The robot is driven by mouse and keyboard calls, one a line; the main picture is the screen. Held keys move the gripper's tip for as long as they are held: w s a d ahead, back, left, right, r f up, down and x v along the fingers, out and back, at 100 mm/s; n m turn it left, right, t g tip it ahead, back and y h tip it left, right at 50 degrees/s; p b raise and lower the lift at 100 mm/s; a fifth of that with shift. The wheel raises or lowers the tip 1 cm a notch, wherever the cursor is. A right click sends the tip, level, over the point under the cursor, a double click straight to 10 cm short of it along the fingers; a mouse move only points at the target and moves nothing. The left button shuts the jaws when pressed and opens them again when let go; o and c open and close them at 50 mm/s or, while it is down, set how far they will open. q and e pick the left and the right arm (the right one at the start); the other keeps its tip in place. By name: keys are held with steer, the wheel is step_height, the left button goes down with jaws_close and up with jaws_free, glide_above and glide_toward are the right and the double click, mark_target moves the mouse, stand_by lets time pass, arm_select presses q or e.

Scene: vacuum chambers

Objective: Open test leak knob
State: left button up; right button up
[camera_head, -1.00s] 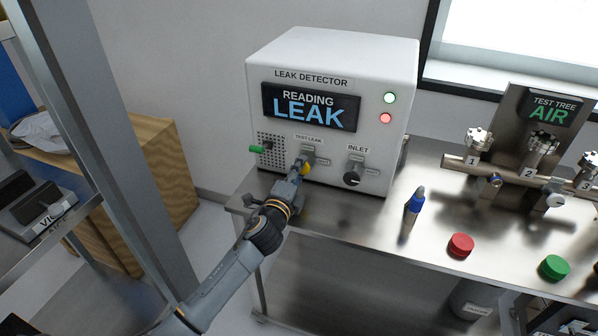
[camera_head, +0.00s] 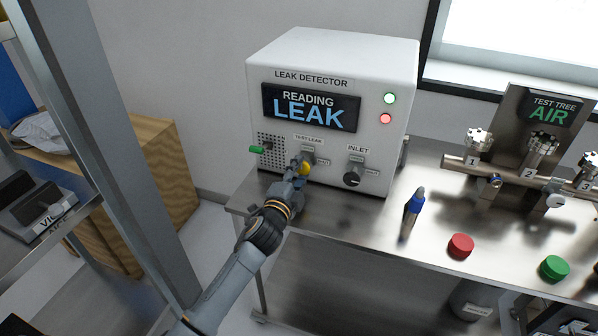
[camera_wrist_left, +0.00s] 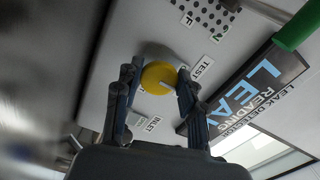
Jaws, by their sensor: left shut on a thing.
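The yellow test leak knob (camera_head: 305,168) is on the front of the white leak detector (camera_head: 330,62), below the "TEST LEAK" label. My left gripper (camera_head: 299,168) reaches it from the front and partly hides it. In the left wrist view the yellow knob (camera_wrist_left: 157,74) sits between the two fingers of my left gripper (camera_wrist_left: 158,82), which is shut on it. A pale mark shows on the knob's face. The detector's display (camera_head: 310,107) reads "READING LEAK". My right gripper is not in view.
A test tree (camera_head: 530,172) is at right.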

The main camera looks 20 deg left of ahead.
arm_select(q)
steer(key=o, duration=1.2)
steer(key=s, duration=1.2)
steer(key=shift+a, duration=0.2)
